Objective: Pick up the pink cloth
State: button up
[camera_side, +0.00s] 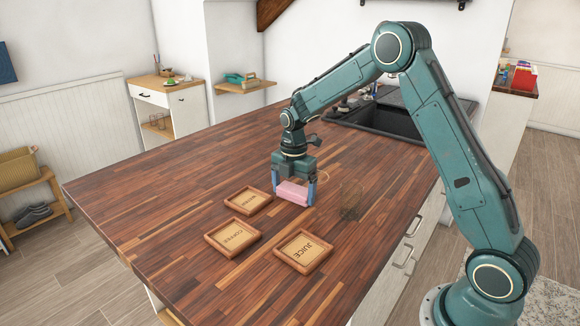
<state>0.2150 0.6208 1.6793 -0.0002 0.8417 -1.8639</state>
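The pink cloth (293,193) is a small folded block low over the wooden counter, in the middle of the side view. My gripper (294,188) points down over it, with one blue finger at its left end and one at its right end. The cloth spans about the whole gap between the fingers. I cannot tell whether the fingers press on it, or whether it rests on the counter or is just above it.
Three wooden trays lie left and in front: one with hard-to-read lettering (265,194), a COFFEE tray (211,235) and a JUICE tray (325,252). A clear glass (351,200) stands close on the right. A dark sink (375,122) is behind. The counter's left part is clear.

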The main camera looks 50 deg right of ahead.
aim_at(294, 190)
jog(key=c, duration=0.3)
jog(key=shift+c, duration=0.2)
notch_tip(294, 190, up, 20)
dwell(0.6)
dwell(0.4)
jog(key=shift+o, duration=1.3)
jog(key=shift+c, duration=0.9)
jog(key=w+d+f, duration=0.2)
jog(key=d+f, duration=1)
jog(key=d, duration=0.4)
jog(key=shift+w+d, duration=0.3)
jog(key=shift+d, duration=0.1)
